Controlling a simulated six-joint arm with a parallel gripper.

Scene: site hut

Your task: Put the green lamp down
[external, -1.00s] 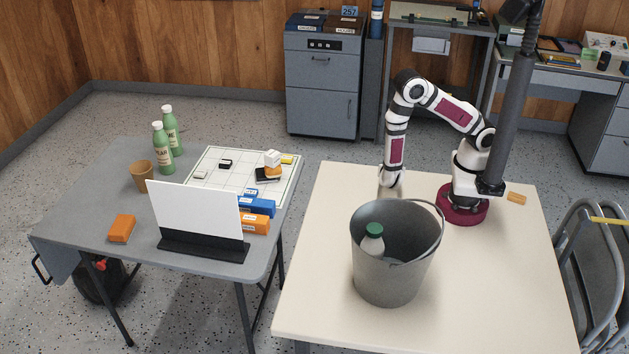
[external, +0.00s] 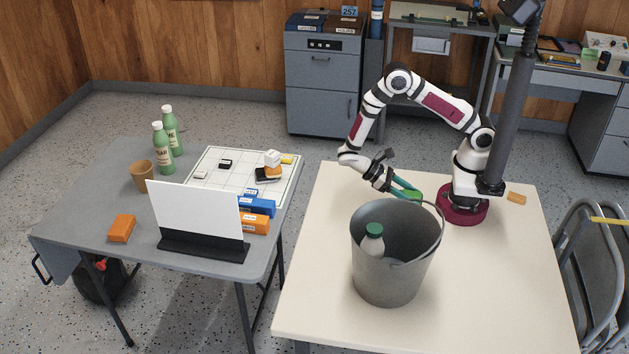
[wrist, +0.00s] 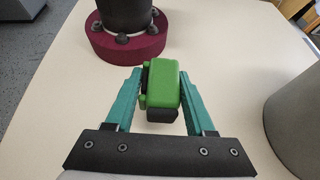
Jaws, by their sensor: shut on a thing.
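The green lamp (wrist: 165,85), a small boxy block with black parts, is between the teal fingers of my gripper (wrist: 158,92) in the wrist view. My gripper is shut on it. In the external view the lamp (external: 416,194) shows just behind the bucket's far rim, at the tips of my gripper (external: 407,190), which reaches in from the left at a slant. I cannot tell whether the lamp touches the cream table (external: 480,290) or is just above it.
A grey metal bucket (external: 385,270) with a green-capped bottle (external: 372,243) inside stands close in front of my gripper. My maroon base is behind the lamp. A grey table (external: 90,215) with several things stands left.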

